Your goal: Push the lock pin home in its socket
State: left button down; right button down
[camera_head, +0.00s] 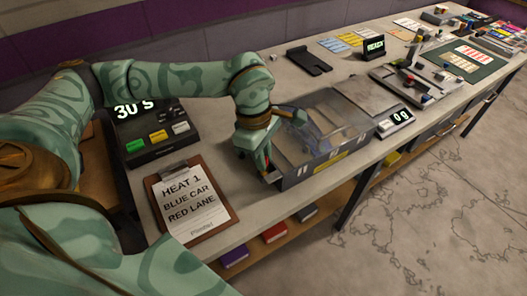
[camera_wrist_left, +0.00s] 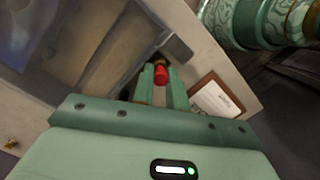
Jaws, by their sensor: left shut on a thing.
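My left gripper (camera_head: 263,167) is at the near left end of a grey box with clear walls (camera_head: 312,167), pointing down. In the left wrist view the gripper (camera_wrist_left: 159,82) is shut on a small red pin (camera_wrist_left: 161,75), apparently the lock pin, with a brass-coloured part just beyond it. The pin is beside a grey metal bar (camera_wrist_left: 160,36) at the box's end. The socket is hidden, and I cannot tell how deep the pin sits. My right gripper is in neither view.
A clipboard (camera_head: 188,205) reading "HEAT 1 BLUE CAR RED LANE" and a timer box (camera_head: 150,130) lie left of the gripper. A scale (camera_head: 393,122) stands right of the box. The bench's front edge is close by.

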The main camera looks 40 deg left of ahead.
pick_arm(q)
jog(key=shift+f, duration=0.25)
jog(key=c, duration=1.5)
grip_release()
jog(key=shift+o, duration=0.9)
jog(key=shift+s+a+r, duration=0.1)
jog(key=shift+s, duration=0.1)
jog(key=shift+w, duration=0.1)
jog(key=shift+w+r, duration=0.1)
jog(key=shift+r, duration=0.05)
notch_tip(320, 180, up, 16)
jog(key=a+p, duration=0.2)
jog(key=p, duration=0.1)
jog(key=shift+s+a, duration=0.2)
jog(key=shift+s, duration=0.15)
